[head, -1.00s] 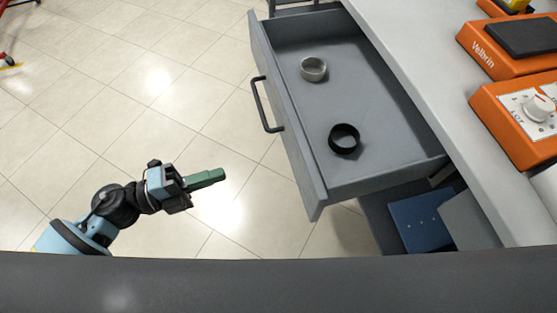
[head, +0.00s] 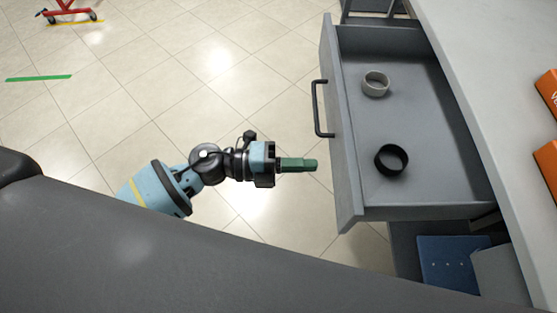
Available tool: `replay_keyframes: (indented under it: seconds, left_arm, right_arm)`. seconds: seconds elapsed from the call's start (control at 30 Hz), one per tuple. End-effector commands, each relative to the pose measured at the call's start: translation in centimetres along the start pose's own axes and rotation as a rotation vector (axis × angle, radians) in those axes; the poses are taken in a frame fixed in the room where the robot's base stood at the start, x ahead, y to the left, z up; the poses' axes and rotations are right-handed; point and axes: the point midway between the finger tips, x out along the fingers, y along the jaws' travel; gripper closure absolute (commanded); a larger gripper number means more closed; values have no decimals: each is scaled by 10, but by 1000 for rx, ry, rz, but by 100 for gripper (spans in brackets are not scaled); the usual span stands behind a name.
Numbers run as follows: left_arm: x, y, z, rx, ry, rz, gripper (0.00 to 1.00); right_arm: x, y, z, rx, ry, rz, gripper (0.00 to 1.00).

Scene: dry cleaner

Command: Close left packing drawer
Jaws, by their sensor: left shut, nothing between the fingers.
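The left packing drawer (head: 430,160) is a grey drawer pulled well out from under the counter. Its front panel (head: 342,150) faces left and carries a dark bar handle (head: 319,108). Inside lie a light grey ring (head: 375,84) and a black ring (head: 391,160). My left gripper (head: 312,165) has green fingers, is shut and empty, and points right at the drawer front. Its tips appear a short way left of the panel, below the handle in the picture; contact does not show. My right gripper is not in view.
A white counter top (head: 480,100) runs along the right, with orange devices (head: 547,165) at its edge. A blue panel (head: 450,262) shows under the drawer. A red wheeled stand (head: 68,12) is far off at upper left. The tiled floor left of the drawer is clear.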

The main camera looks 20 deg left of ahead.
Motion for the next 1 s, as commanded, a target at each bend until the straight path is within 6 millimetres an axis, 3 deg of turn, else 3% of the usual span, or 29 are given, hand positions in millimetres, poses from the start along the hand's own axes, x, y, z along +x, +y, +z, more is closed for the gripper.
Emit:
replay_keyframes:
  seconds: [0.1, 0.3, 1.0]
  left_arm:
    - [19, -1, 0, 0, 1, -3, 100]
    - [36, 0, 0, -1, -1, -1, 100]
    - [41, 0, 0, -1, 0, 0, 100]
  right_arm:
    - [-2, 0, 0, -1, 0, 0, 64]
    - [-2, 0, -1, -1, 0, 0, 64]
    - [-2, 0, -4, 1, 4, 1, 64]
